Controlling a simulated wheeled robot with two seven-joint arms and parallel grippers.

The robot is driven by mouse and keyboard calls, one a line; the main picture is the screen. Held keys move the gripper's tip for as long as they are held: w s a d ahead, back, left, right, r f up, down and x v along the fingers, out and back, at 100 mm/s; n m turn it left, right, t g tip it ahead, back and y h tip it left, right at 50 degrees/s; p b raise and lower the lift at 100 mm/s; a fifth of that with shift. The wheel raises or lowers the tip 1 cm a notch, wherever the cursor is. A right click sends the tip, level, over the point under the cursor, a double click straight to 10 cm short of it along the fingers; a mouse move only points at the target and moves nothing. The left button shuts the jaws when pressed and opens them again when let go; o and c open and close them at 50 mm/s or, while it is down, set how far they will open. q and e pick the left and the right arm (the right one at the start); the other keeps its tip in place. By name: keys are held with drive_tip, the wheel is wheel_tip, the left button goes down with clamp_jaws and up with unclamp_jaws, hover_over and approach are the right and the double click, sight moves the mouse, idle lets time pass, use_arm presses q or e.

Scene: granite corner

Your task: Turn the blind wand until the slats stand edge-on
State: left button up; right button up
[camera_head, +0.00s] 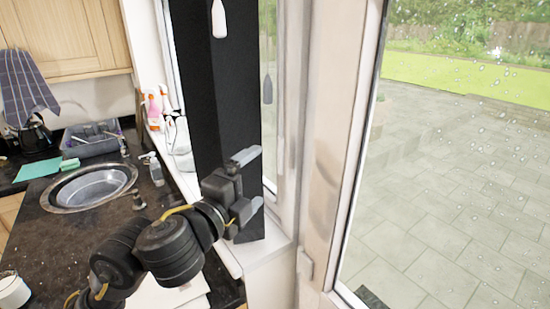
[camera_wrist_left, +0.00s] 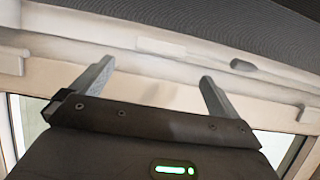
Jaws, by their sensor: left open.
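The blind (camera_head: 207,85) is a tall dark panel in front of the window in the head view; separate slats cannot be made out. A white tapered pull (camera_head: 218,18) hangs on its face. A dark grey tapered pull (camera_head: 267,90) hangs by its right edge; a similar grey piece (camera_wrist_left: 243,65) shows in the wrist view. I cannot tell which is the wand. My left gripper (camera_head: 252,180) is beside the blind's lower right part, below the grey pull. Its fingers (camera_wrist_left: 156,72) are apart, with nothing visible between them. My right gripper is not in view.
A round sink (camera_head: 75,207) is set in the dark worktop (camera_head: 60,235) at left. A soap bottle (camera_head: 152,168) and spray bottles (camera_head: 153,107) stand near the sill. The pale door frame (camera_head: 328,150) rises right of my gripper, with a patio beyond.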

sight(279, 157)
use_arm(q)
drive_tip(key=b+x, duration=0.2)
drive_tip(key=x, duration=0.6)
drive_tip(key=shift+w+d, duration=0.15)
drive_tip(key=shift+w, duration=0.1)
drive_tip(key=shift+w+d+r, duration=0.1)
drive_tip(key=shift+w+d, duration=0.2)
drive_tip(key=shift+w, duration=0.3)
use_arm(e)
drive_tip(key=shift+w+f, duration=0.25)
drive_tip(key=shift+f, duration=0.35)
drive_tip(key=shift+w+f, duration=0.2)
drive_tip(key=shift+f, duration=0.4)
